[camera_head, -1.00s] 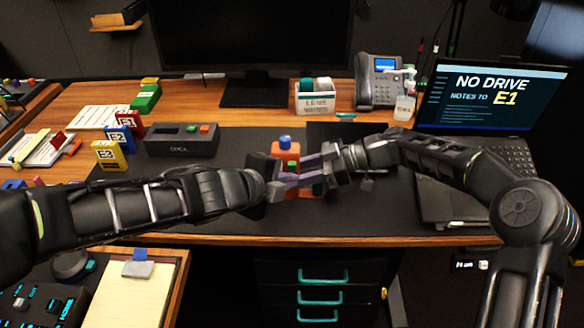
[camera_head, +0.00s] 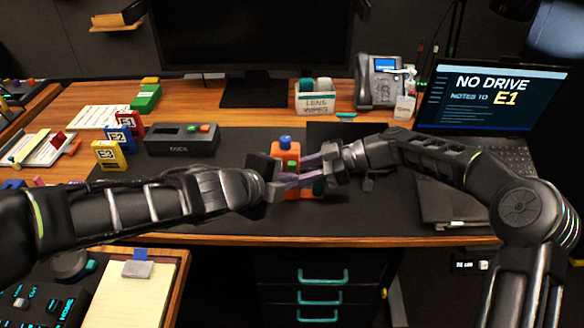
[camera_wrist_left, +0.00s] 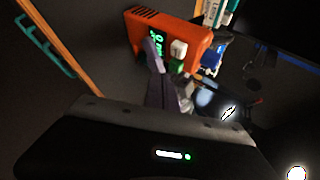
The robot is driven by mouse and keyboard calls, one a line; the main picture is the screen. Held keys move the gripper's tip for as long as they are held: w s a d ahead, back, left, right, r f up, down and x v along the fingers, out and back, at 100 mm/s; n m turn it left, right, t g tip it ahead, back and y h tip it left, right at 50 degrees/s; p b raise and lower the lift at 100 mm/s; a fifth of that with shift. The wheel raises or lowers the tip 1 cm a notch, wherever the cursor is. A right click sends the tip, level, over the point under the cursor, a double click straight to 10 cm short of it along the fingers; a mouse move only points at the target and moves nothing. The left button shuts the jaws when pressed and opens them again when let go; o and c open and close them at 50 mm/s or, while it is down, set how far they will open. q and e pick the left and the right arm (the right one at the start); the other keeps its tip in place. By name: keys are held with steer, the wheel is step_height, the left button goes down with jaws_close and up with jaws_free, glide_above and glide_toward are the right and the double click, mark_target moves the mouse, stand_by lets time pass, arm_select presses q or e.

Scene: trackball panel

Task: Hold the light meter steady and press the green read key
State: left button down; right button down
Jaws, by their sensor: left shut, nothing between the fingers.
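The orange light meter (camera_head: 286,152) stands on the dark desk mat in the middle of the head view, partly hidden by both grippers. In the left wrist view the meter (camera_wrist_left: 137,30) shows a display with lit green digits, a white key (camera_wrist_left: 178,49) and the green read key (camera_wrist_left: 177,67) below it. My left gripper (camera_head: 290,181) is shut and empty, its purple fingers in front of the meter. In the left wrist view its fingertips (camera_wrist_left: 152,48) overlap the meter's face beside the keys; contact is unclear. My right gripper (camera_head: 308,160) is at the meter's right side; its grip is hidden.
A grey dock box (camera_head: 181,140) and small coloured blocks stand at the left. A lens wipes box (camera_head: 315,98), a phone (camera_head: 379,80) and a laptop (camera_head: 490,95) are behind and right. The mat between the dock box and the meter is clear.

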arm_select(q)
steer(key=shift+w, duration=0.15)
stand_by(0.5)
steer(key=shift+w, duration=0.3)
steer(key=shift+w, duration=0.5)
stand_by(0.6)
steer(key=shift+s, duration=0.9)
steer(key=shift+s, duration=2.55)
